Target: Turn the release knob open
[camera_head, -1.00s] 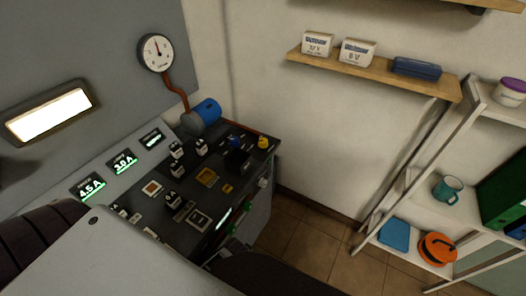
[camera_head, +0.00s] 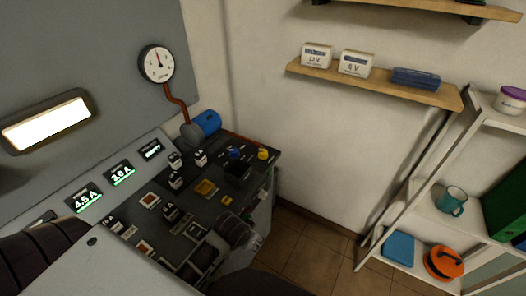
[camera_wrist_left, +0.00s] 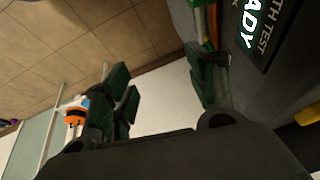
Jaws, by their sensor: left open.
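The dark control panel (camera_head: 190,205) carries several black-and-white knobs, such as one knob (camera_head: 171,211), plus a yellow knob (camera_head: 263,153) and a blue knob (camera_head: 235,152). I cannot tell which is the release knob, as no label is readable. My left gripper (camera_head: 247,240) is at the panel's front right edge, partly covering it. In the left wrist view, its dark green finger pads (camera_wrist_left: 162,82) stand wide apart with nothing between them. The right finger is close to the panel's front face, near a green and orange part (camera_wrist_left: 207,25). My right gripper is not in view.
A round gauge (camera_head: 157,63) and a blue cylinder (camera_head: 207,122) are behind the panel. A wooden shelf (camera_head: 375,84) with boxes is on the wall. A white rack (camera_head: 425,215) stands at right. Tiled floor (camera_head: 310,246) lies open between.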

